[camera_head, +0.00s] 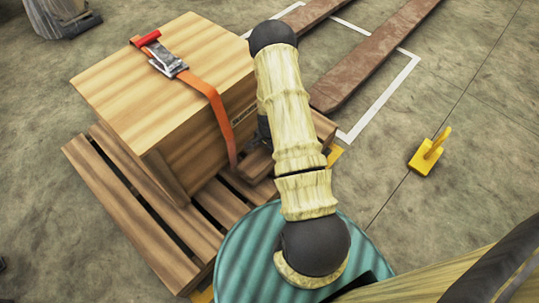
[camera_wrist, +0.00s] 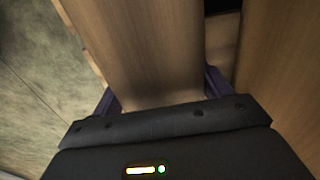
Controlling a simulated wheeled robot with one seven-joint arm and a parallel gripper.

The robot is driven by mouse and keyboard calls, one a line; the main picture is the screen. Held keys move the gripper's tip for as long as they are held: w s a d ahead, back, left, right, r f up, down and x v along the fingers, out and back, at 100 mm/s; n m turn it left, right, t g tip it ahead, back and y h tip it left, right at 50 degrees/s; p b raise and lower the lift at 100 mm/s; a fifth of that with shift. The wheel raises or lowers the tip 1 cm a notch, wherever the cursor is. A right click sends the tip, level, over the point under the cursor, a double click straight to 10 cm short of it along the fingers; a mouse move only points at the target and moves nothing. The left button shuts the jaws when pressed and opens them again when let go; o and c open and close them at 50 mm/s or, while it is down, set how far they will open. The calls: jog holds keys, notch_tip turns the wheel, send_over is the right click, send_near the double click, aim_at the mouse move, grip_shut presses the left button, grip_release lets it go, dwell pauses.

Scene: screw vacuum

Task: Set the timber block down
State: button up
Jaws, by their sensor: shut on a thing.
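In the wrist view, my gripper (camera_wrist: 160,90) has a purple finger on each side of the timber block (camera_wrist: 145,45) and is shut on it. The block is pale brown wood and runs away from the jaws toward the top of the picture. Its far end is outside the picture. In the head view my arm reaches down beside the strapped wooden crate, and my jaws are hidden behind it. I cannot tell whether the block touches anything below.
A wooden crate (camera_head: 165,85) with an orange strap (camera_head: 214,98) stands on a slatted pallet (camera_head: 130,205). A teal ribbed drum top (camera_head: 250,255) is in front. Long brown beams (camera_head: 370,60) lie behind. A yellow object (camera_head: 428,155) is on the floor at right, with open floor around it.

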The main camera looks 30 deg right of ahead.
jog(key=shift+w+f, duration=0.1)
jog(key=shift+f, duration=0.2)
jog(key=shift+f, duration=0.15)
jog(key=o, duration=1.7)
notch_tip(320, 180, up, 12)
jog(key=p, duration=0.7)
